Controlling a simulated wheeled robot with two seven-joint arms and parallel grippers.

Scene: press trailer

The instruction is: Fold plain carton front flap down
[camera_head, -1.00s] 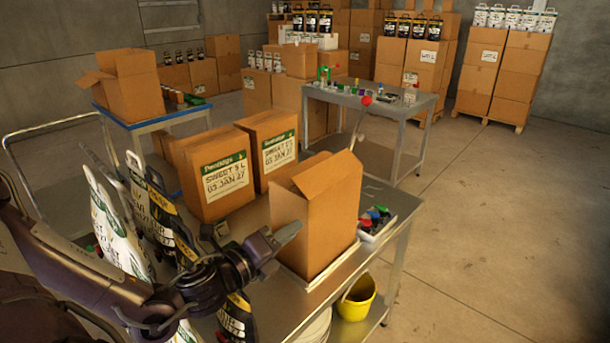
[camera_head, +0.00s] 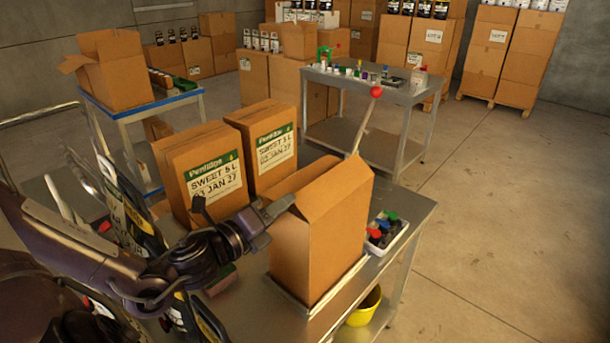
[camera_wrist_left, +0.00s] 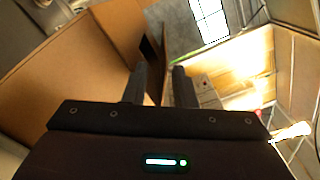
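The plain carton (camera_head: 325,245) stands upright on the near steel table, with top flaps raised and tilted. One flap (camera_head: 338,188) slopes along the near right top edge, and another (camera_head: 305,177) rises behind it. My left gripper (camera_head: 284,205) is at the carton's upper left top edge, its fingertips close to or touching a flap; I cannot tell which. In the left wrist view, its two fingers (camera_wrist_left: 160,85) stand apart with a narrow gap, and brown cardboard (camera_wrist_left: 75,75) fills the left side. Nothing is clearly gripped. My right gripper is not in view.
Two labelled cartons (camera_head: 205,175) stand behind the plain carton on the steel table (camera_head: 405,225). A tray of small coloured items (camera_head: 385,235) is at its right. A yellow bucket (camera_head: 364,308) sits below.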

